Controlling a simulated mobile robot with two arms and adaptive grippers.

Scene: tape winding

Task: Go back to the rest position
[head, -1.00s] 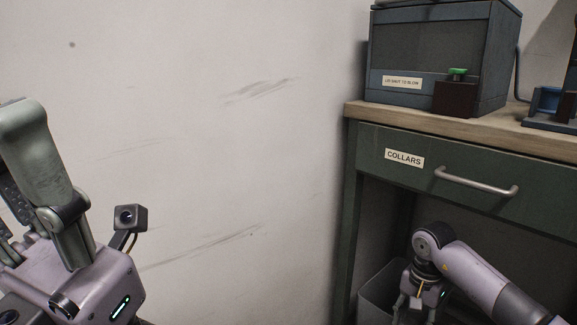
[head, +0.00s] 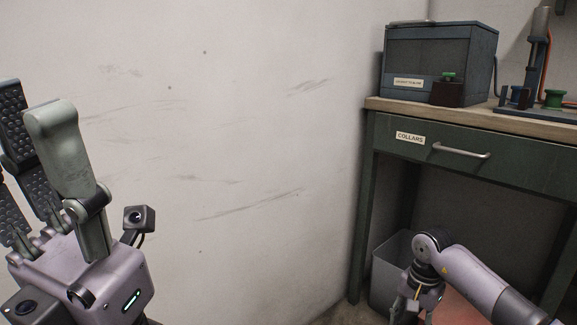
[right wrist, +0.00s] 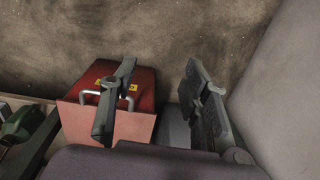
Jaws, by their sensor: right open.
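My left gripper (head: 38,125) stands at the left edge of the head view with its fingers pointing up. Its dark ribbed finger pads are apart from the grey-green finger, and nothing shows between them. My right gripper (right wrist: 160,98) has its two fingers spread apart in the right wrist view, with nothing between them. In the head view my right arm reaches in at the lower right, in front of the bench's open lower space, and its fingers are partly cut off by the bottom edge.
A green bench (head: 440,134) with a "COLLARS" drawer stands right; a blue-grey box (head: 435,62) sits on its top. A grey bin (head: 386,268) is beside my right arm. A red box with a handle (right wrist: 105,130) shows beyond my right fingers. The wall (head: 230,130) is bare.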

